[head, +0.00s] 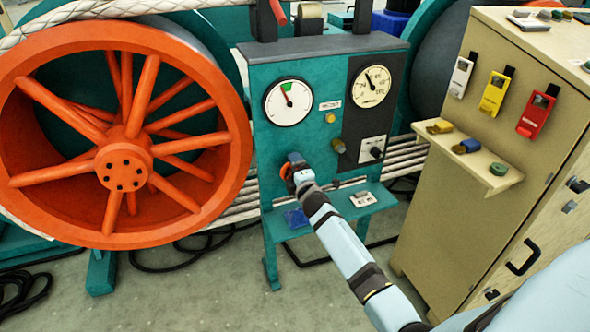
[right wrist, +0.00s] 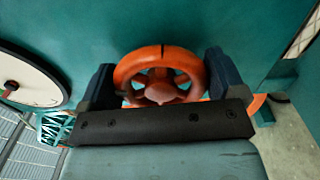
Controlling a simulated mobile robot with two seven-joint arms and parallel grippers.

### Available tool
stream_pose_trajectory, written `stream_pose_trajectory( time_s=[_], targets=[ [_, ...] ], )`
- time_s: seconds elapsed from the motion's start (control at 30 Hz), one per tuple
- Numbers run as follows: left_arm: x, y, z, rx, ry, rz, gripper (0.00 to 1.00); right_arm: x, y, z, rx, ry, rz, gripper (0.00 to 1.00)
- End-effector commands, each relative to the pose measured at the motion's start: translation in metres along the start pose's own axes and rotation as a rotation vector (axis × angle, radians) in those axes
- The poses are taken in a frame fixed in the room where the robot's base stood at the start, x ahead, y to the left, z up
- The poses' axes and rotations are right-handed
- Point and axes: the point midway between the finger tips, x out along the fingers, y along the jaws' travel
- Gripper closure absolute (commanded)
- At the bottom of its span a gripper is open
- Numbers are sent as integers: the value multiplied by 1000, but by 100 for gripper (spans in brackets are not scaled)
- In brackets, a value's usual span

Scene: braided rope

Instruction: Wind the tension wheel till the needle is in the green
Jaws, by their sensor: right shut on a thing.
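The tension wheel is a small orange handwheel (head: 285,172) on the front of the teal panel (head: 325,75). In the right wrist view the wheel (right wrist: 140,68) shows its spokes, hub and a dark mark at the top of its rim. My right gripper (head: 296,170) is shut on it, with one finger on each side of the rim (right wrist: 161,82). The white gauge (head: 289,115) above the wheel has a green sector at the top and a small red part near the centre. I cannot tell whether the needle tip lies within the green. My left gripper is not in view.
A large orange spoked wheel (head: 140,105) stands on the left. A second dial (head: 371,88) is on the panel's right. A beige cabinet (head: 455,190) with coloured tags and a small shelf (head: 478,170) stands at right. A teal ledge (head: 335,213) is below the handwheel.

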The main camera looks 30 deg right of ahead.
Motion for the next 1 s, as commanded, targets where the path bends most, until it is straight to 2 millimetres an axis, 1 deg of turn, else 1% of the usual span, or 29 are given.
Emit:
stream_pose_trajectory(
  time_s=[0.3, 0.8, 0.83, 0.87, 1.0],
  targets=[
    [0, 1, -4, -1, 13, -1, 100, -1, -2, -1, 101, 0, -3, 34],
    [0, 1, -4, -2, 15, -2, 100, -1, -2, -1, 115, 0, -3, 34],
    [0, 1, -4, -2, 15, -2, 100, -1, -2, -1, 115, 0, -3, 4],
    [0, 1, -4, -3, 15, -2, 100, -1, -2, -1, 114, 0, -3, 0],
    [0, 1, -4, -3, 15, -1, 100, 0, -2, 0, 114, 0, -2, 0]
  ],
)
